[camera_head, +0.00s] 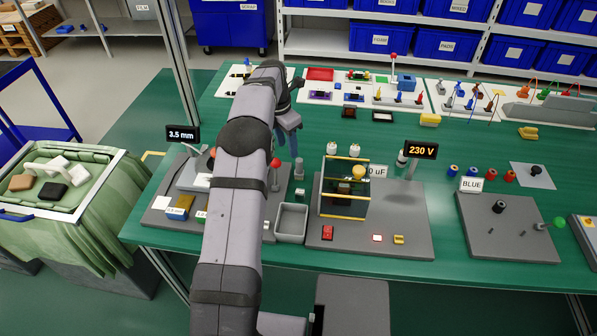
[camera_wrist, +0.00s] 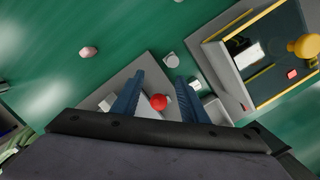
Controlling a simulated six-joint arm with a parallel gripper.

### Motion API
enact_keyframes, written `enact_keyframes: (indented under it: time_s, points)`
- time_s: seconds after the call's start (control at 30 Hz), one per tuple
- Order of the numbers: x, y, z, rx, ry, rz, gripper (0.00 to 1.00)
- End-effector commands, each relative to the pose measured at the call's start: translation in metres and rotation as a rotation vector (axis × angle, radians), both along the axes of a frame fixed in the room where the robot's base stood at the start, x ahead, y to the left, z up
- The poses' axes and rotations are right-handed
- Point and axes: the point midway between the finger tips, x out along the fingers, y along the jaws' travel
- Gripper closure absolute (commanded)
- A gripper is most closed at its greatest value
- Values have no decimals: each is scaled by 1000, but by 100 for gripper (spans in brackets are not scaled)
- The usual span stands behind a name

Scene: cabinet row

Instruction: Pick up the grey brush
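I cannot pick out a grey brush with certainty in either view. In the head view, a green-lined bin (camera_head: 103,190) at the far left has several small block-like pieces lying on top: one brown (camera_head: 20,183), one black (camera_head: 52,192) and some whitish (camera_head: 78,175). They are too small to identify as brushes. My gripper (camera_wrist: 160,78) is open and empty in the wrist view, pointing down over the bench. A red ball knob (camera_wrist: 158,101) shows between its two blue fingers, apart from them. In the head view my arm partly hides the left station.
The red knob stands on a grey station (camera_head: 160,217) labelled 3.5 mm. A yellow-edged box (camera_head: 343,190) stands to the right on the 230 V board (camera_head: 375,238). A grey open tray (camera_head: 291,222) lies between them. Small fixtures line the bench's back.

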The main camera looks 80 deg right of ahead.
Motion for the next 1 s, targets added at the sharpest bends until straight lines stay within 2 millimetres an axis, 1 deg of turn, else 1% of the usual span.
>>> enact_keyframes:
  time_s: [0.03, 0.1, 0.17, 0.3, 0.53, 0.77, 0.87, 1.0]
  points:
    - [-13, -1, -3, 10, 6, 5, 60]
    - [-22, 0, -5, 21, 11, 17, 60]
    - [-26, 0, -6, 24, 13, 21, 60]
    - [-27, 0, -8, 26, 14, 24, 60]
    - [-29, -2, -25, 27, 15, 24, 60]
    - [-30, -3, -31, 26, 14, 23, 60]
    - [-32, -4, -39, 27, 14, 23, 60]
    - [-36, -6, -56, 27, 14, 23, 60]
